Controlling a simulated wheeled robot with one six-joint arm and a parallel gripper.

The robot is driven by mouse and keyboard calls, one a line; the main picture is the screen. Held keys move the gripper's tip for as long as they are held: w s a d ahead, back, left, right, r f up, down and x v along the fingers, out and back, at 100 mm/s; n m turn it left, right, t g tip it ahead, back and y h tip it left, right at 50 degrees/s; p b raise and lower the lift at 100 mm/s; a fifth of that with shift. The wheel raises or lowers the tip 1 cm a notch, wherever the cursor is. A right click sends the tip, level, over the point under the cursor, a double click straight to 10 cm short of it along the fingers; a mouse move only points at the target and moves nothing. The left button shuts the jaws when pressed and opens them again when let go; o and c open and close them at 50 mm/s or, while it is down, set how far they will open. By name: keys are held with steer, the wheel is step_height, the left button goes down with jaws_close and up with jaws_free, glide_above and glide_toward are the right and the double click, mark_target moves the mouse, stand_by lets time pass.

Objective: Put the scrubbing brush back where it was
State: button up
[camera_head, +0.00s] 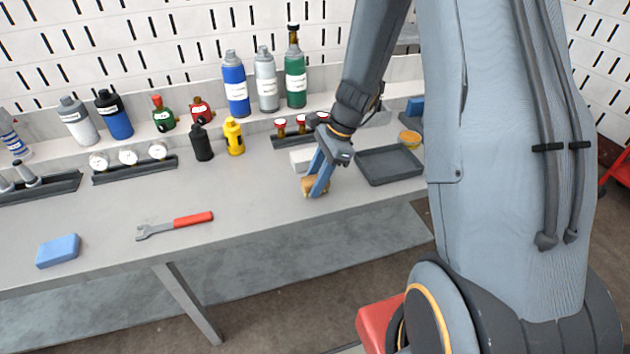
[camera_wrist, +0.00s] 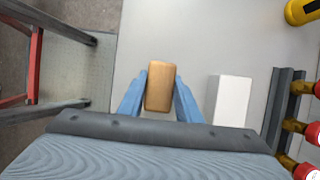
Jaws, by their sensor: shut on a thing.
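The scrubbing brush, seen as a tan wooden block, is between my gripper's blue fingers; in the wrist view the brush (camera_wrist: 160,86) shows its smooth top, and its bristles are hidden. In the head view the brush (camera_head: 308,187) is at the fingertips, low over or touching the bench near its front edge; I cannot tell which. My gripper (camera_head: 316,184) points down and is shut on the brush, with a finger on each side in the wrist view (camera_wrist: 159,92).
A white block (camera_wrist: 232,100) lies close beside the gripper. An empty dark tray (camera_head: 388,166) is to the right. A red-handled wrench (camera_head: 175,226) and blue sponge (camera_head: 58,250) lie left. The bench front is mostly clear.

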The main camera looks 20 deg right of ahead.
steer(key=shift+f, duration=0.25)
steer(key=o, duration=1)
steer(key=v, duration=1.1)
steer(key=s+a+n+h, duration=0.1)
steer(key=s+n, duration=0.4)
steer(key=n, duration=0.1)
steer(key=s+a+n+h, duration=0.2)
steer(key=s+n, duration=0.4)
steer(key=s+a+r+n+h+b, duration=0.1)
steer(key=s+n, duration=0.5)
steer(key=shift+s+a+h, duration=0.15)
steer(key=shift+h, duration=0.15)
